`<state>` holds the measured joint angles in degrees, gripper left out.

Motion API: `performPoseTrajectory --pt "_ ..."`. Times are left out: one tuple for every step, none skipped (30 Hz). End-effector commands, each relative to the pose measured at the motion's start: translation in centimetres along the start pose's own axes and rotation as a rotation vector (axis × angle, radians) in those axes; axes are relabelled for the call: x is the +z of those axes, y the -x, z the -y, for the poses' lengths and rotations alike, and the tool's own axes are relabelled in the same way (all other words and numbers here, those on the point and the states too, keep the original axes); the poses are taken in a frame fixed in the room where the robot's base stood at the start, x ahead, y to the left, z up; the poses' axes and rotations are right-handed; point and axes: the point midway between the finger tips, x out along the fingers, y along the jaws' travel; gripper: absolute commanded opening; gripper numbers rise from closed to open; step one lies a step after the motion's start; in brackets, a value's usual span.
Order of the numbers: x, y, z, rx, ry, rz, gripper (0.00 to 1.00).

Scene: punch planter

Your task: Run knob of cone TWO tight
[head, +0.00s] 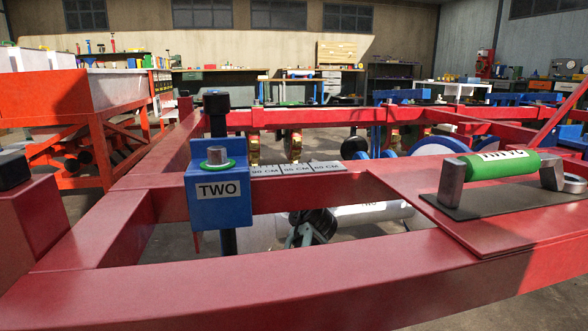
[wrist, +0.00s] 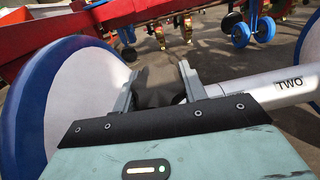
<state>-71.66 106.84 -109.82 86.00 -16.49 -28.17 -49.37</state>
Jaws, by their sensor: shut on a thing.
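The silver tube-like body marked TWO (wrist: 255,90) lies at the right in the wrist view. In the head view it shows (head: 375,216) below the red beam, partly hidden. My gripper (wrist: 158,82) is shut on a dark knob (wrist: 157,95) that sits between its two grey fingers. The knob appears to be at the left end of the TWO body; the join is hidden by the right finger. In the head view my gripper (head: 312,228) is low behind the front red beam, and the knob's outline is hard to make out.
A large blue-rimmed white disc (wrist: 60,100) stands close left of my gripper. Red beams (head: 270,280) run in front and above. A blue block marked TWO (head: 217,197) is on the frame by a black post (head: 217,112). A green-gripped handle (head: 495,164) is at right.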

Motion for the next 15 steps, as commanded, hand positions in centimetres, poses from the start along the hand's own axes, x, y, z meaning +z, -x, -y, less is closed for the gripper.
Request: performPoseTrajectory --pt "0.72 0.00 -0.06 -0.018 -0.016 -0.002 0.19" --pt "0.64 0.00 -0.04 -0.029 -0.025 -0.002 0.19" --pt "0.59 0.00 -0.03 -0.043 -0.034 -0.001 0.19" --pt "0.48 0.00 0.00 -0.052 -0.041 -0.002 0.19" --pt "0.43 0.01 0.04 -0.060 -0.046 -0.001 0.19" --pt "0.34 0.02 0.07 -0.069 -0.051 -0.001 0.19" --pt "0.27 0.03 0.13 -0.075 -0.054 0.000 0.19" --pt "0.19 0.03 0.15 -0.079 -0.057 0.000 0.19" --pt "0.11 0.04 0.16 -0.083 -0.059 0.000 0.19" --pt "0.06 0.05 0.17 -0.085 -0.060 0.000 0.19" --pt "0.02 0.05 0.18 -0.086 -0.061 0.000 0.19" --pt "-0.02 0.06 0.19 -0.087 -0.061 0.001 0.19" --pt "-0.04 0.06 0.20 -0.087 -0.061 0.001 0.19" --pt "-0.06 0.06 0.20 -0.087 -0.061 0.001 0.19" --pt "-0.06 0.06 0.20 -0.086 -0.061 0.001 0.19"
